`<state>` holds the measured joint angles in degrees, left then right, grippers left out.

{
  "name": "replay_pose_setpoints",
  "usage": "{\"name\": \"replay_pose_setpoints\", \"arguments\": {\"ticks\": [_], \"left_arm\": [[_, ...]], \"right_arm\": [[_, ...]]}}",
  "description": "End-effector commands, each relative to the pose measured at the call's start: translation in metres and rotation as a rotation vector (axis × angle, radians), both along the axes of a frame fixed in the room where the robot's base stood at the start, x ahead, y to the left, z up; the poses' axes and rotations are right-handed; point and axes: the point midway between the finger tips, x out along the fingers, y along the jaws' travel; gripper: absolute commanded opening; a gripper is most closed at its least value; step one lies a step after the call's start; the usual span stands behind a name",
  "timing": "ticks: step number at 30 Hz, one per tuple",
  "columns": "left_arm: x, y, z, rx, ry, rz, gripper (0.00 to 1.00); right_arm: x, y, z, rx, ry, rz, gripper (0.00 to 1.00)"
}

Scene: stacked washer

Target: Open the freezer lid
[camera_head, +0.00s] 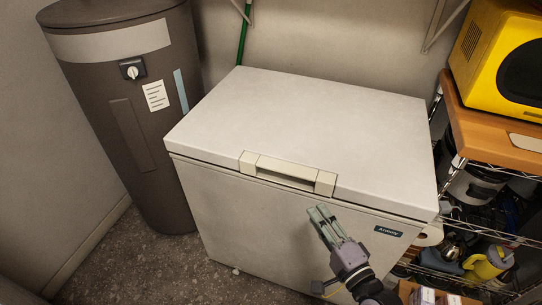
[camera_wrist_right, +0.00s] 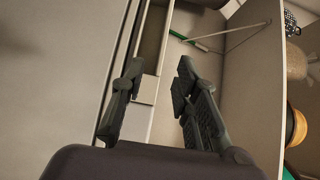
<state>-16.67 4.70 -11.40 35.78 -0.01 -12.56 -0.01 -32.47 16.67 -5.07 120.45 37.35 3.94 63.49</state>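The white chest freezer (camera_head: 250,215) stands against the back wall, with its lid (camera_head: 310,115) down flat. A pale handle (camera_head: 288,173) sits at the middle of the lid's front edge. My right gripper (camera_head: 321,214) is in front of the freezer, just below and right of the handle. In the right wrist view the gripper's fingers (camera_wrist_right: 158,80) are apart, with nothing held between them. The handle (camera_wrist_right: 147,88) shows beyond the gap between them. Contact between the fingers and the handle cannot be made out. My left gripper is not in view.
A dark cylindrical tank (camera_head: 120,110) stands close to the freezer's left side. A wire shelf rack (camera_head: 490,165) with a yellow microwave (camera_head: 500,60) and several items stands close on the right. A green pole (camera_head: 244,35) is behind the freezer. Floor (camera_head: 150,265) is clear at front left.

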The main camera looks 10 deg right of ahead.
Motion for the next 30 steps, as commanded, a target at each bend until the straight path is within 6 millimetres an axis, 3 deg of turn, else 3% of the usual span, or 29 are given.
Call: {"name": "replay_pose_setpoints", "arguments": {"ticks": [5,11,21,30], "left_arm": [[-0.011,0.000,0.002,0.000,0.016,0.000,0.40],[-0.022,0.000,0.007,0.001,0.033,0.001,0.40],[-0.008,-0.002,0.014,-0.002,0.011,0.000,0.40],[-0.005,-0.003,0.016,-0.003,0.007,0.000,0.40]], "right_arm": [[0.014,0.003,0.007,0.014,-0.010,0.000,0.28],[0.053,0.010,0.007,0.012,-0.012,-0.001,0.28],[0.125,0.024,0.006,0.011,-0.009,0.000,0.28],[0.165,0.032,0.004,0.009,-0.008,0.001,0.28]]}}
